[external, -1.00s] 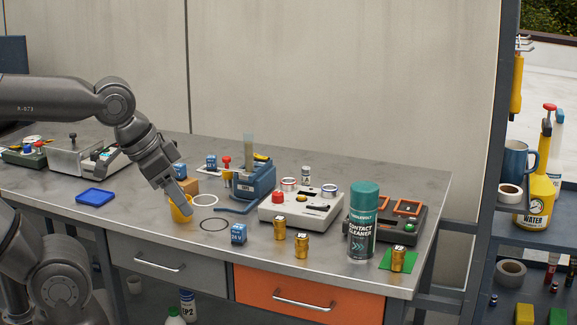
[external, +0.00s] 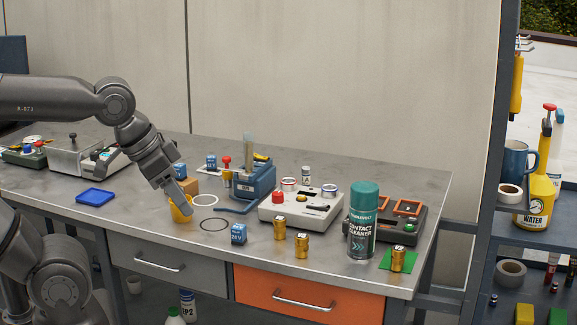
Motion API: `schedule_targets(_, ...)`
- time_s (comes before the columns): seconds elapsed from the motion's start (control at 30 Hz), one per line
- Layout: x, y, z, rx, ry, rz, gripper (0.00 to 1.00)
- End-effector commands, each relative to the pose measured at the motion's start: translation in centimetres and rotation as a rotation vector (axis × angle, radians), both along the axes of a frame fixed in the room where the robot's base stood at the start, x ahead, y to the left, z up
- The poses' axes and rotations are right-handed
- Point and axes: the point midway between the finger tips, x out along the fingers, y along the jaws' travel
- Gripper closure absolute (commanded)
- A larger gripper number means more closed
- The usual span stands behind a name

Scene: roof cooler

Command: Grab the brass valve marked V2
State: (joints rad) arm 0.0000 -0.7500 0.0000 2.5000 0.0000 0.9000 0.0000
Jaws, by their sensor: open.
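Several brass valves stand on the grey metal table. One brass valve (external: 280,230) and a second brass valve (external: 302,245) stand upright close together near the front edge, right of the blue 24 V block. A third brass valve (external: 397,260) stands on a green pad at the right. Their top labels are too small to read, so I cannot tell which is V2.
A tall contact cleaner can (external: 363,225) stands between the valve pair and the green pad (external: 390,264).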

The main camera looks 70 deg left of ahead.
Motion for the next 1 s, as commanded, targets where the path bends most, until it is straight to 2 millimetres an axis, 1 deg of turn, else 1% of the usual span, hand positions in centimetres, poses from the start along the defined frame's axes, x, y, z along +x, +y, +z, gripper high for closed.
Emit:
schedule_targets(0.17,0.0,0.0,0.0,0.000,0.000,0.000,0.51)
schedule_targets(0.2,0.0,0.0,0.0,0.000,0.000,0.000,0.51)
schedule_targets(0.27,0.0,0.0,0.0,0.000,0.000,0.000,0.46)
schedule_targets(0.3,0.0,0.0,0.0,0.000,0.000,0.000,0.45)
schedule_targets(0.47,0.0,0.0,0.0,0.000,0.000,0.000,0.45)
schedule_targets(0.57,0.4,0.0,0.2,0.000,0.001,0.001,0.45)
schedule_targets(0.67,1.7,0.0,0.6,-0.001,0.008,0.004,0.45)
schedule_targets(0.77,4.2,0.0,1.4,-0.002,0.014,0.009,0.45)
schedule_targets(0.9,8.7,-0.1,2.1,-0.005,0.027,0.019,0.45)
schedule_targets(0.97,10.6,-0.1,2.3,-0.006,0.031,0.024,0.45)
schedule_targets(1.0,11.9,-0.1,2.3,-0.007,0.035,0.027,0.45)
